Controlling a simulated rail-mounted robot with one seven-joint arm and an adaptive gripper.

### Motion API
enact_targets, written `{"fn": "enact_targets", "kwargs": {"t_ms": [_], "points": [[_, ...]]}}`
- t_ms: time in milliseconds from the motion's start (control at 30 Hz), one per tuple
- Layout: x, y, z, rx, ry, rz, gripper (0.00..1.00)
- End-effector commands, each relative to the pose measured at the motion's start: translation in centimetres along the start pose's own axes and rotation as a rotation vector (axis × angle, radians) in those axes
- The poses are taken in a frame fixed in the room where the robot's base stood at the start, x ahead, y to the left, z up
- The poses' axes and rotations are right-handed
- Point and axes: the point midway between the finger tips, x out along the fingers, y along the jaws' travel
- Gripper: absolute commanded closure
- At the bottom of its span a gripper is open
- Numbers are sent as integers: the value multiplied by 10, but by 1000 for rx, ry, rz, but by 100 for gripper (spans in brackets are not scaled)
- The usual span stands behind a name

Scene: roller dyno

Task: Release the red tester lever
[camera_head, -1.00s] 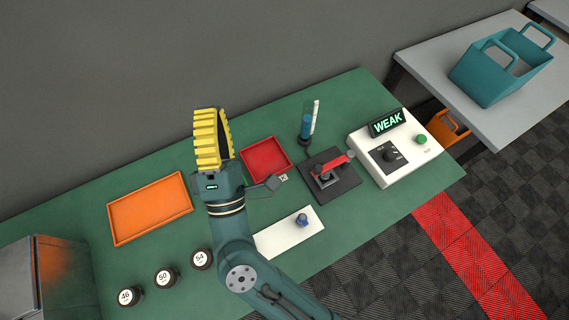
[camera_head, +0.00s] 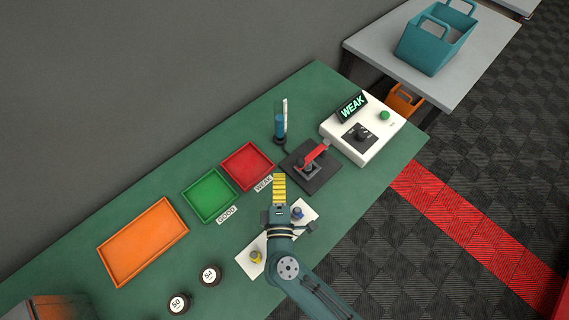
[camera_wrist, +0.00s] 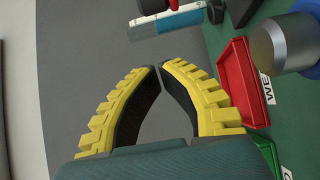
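The red tester lever (camera_head: 315,156) is on a dark base plate (camera_head: 322,178), its arm slanting up to the right. The white tester box (camera_head: 378,145) beside it has a lit WEAK display (camera_head: 351,107), a black dial and a green button. My gripper (camera_head: 279,178) is left of and nearer than the lever, apart from it, above the table near the white board. In the wrist view the yellow fingers (camera_wrist: 160,66) bow outward and their tips come together with nothing between them. A small red piece shows at that view's top edge; I cannot tell whether it is the lever.
A red tray (camera_head: 247,185) labelled WEAK, a green tray (camera_head: 228,215) labelled GOOD and an orange tray (camera_head: 125,286) line the table. A blue upright holder (camera_head: 279,126) stands behind the lever. The white board (camera_head: 248,246) carries a blue and a yellow piece.

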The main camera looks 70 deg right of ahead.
Motion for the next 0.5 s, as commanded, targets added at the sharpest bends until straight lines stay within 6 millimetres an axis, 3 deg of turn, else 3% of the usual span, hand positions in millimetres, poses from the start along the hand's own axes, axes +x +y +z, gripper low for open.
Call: {"fn": "enact_targets", "kwargs": {"t_ms": [400,433,500], "points": [[85,2,1,1,-4,2,100],[89,3,1,1,-3,2,100],[75,2,13,-2,-1,-3,100]]}}
